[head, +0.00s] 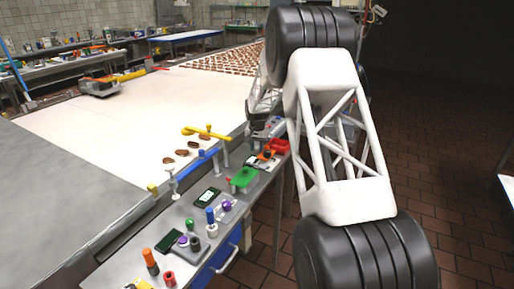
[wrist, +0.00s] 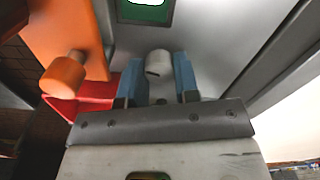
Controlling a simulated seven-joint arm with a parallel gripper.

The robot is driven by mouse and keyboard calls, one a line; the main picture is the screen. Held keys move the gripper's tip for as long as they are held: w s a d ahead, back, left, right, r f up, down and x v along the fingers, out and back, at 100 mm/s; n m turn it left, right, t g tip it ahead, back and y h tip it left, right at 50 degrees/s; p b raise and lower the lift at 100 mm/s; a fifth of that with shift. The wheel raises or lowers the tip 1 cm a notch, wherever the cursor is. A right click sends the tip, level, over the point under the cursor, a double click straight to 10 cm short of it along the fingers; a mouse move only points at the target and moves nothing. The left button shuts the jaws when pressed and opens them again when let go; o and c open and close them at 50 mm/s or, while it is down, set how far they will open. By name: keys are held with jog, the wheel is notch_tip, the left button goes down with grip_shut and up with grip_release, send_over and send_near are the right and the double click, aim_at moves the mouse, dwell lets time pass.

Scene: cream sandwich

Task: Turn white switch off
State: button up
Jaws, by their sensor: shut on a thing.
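A white switch knob (wrist: 159,63) with a dark slot stands between the blue fingers of my gripper (wrist: 159,85) in the wrist view. My gripper is shut on it, with a finger on each side. The lower part of the switch is hidden by the gripper. In the head view my arm hides most of my gripper, and I cannot make out the white switch there.
An orange block with an orange knob (wrist: 64,75) stands close at left, beside a red part (wrist: 96,93). A green panel (wrist: 146,11) lies beyond. The head view shows a narrow bench with a green box (head: 243,177) along a wide pale conveyor (head: 120,130).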

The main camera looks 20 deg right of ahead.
aim_at(257, 147)
jog(key=shift+r+n, duration=0.1)
jog(key=shift+n, duration=1.5)
jog(key=o, duration=0.6)
jog(key=shift+o, duration=0.2)
jog(key=shift+r, duration=3.85)
